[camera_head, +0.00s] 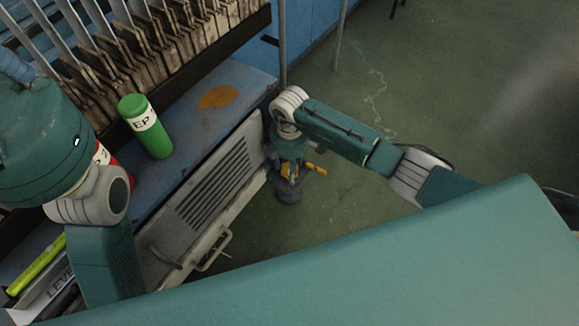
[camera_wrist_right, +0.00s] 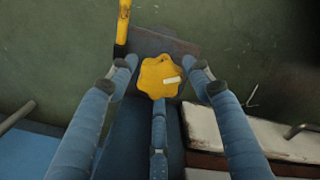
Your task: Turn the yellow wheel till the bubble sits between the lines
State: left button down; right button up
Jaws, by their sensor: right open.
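The yellow wheel (camera_wrist_right: 156,77) is lobed, with a small white mark on its right side. In the right wrist view it lies between the blue fingertips of my right gripper (camera_wrist_right: 163,70), which are spread around it. A gap shows between the wheel and the left and right fingertips; whether the near middle finger touches it I cannot tell. In the head view my right gripper (camera_head: 290,178) points down low beside the grey panel, with yellow showing at it. A bright yellow-green bar (camera_head: 36,266) lies at the lower left; no bubble or lines can be made out. My left gripper is not visible.
A green bottle (camera_head: 150,135) stands on the blue bench top (camera_head: 225,80), with a red one (camera_head: 120,178) partly behind my left arm. A vented grey panel (camera_head: 215,185) with handles is beside my right gripper. Green floor (camera_head: 450,90) is open to the right.

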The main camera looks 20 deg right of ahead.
jog(key=c, duration=0.9)
jog(key=shift+r+n, duration=0.1)
jog(key=shift+n, duration=0.2)
